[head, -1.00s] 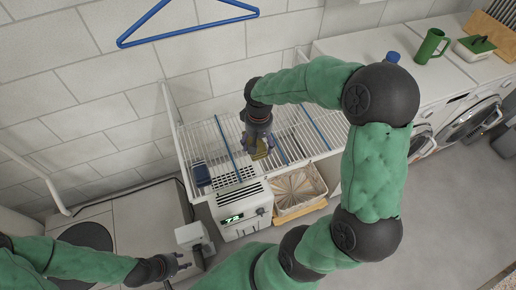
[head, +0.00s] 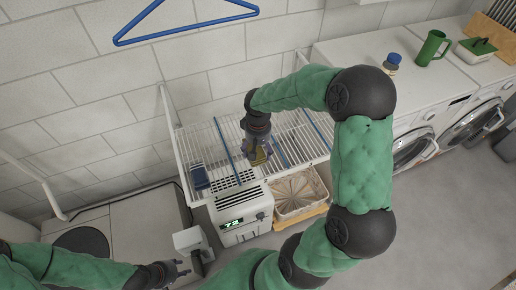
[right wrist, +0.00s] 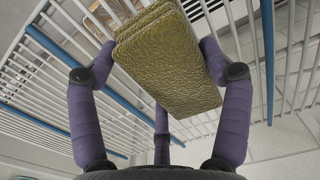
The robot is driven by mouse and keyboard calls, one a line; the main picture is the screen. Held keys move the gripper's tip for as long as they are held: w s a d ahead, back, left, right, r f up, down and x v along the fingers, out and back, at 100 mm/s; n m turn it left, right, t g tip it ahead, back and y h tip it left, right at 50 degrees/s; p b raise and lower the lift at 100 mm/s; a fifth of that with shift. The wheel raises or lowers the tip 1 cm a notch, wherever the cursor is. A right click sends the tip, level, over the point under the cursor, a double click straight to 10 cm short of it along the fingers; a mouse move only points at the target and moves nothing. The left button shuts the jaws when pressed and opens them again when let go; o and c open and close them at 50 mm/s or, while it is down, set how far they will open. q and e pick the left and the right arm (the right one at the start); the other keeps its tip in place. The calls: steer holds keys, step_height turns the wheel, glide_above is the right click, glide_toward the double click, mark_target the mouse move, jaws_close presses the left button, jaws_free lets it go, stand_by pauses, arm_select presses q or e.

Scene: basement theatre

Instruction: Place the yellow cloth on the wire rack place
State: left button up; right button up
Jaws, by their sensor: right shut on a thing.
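The yellow cloth (right wrist: 168,62) is a folded, textured yellow-olive block in the right wrist view. I cannot tell whether the cloth touches the wires. My left gripper (head: 184,271) is at the lower left, away from the rack, its fingers apart and empty.
A dark blue item (head: 200,177) lies at the rack's left end. A white appliance reading 72 (head: 240,215) and a basket (head: 298,193) stand below the rack. A blue hanger (head: 185,22) is on the wall. A green mug (head: 432,47) stands on the washers at right.

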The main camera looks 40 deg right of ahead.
mark_target(258, 148)
steer(key=o, duration=1.1)
step_height(258, 148, up, 12)
steer(key=p, duration=0.4)
steer(key=shift+r, duration=0.2)
steer(key=shift+f, duration=0.1)
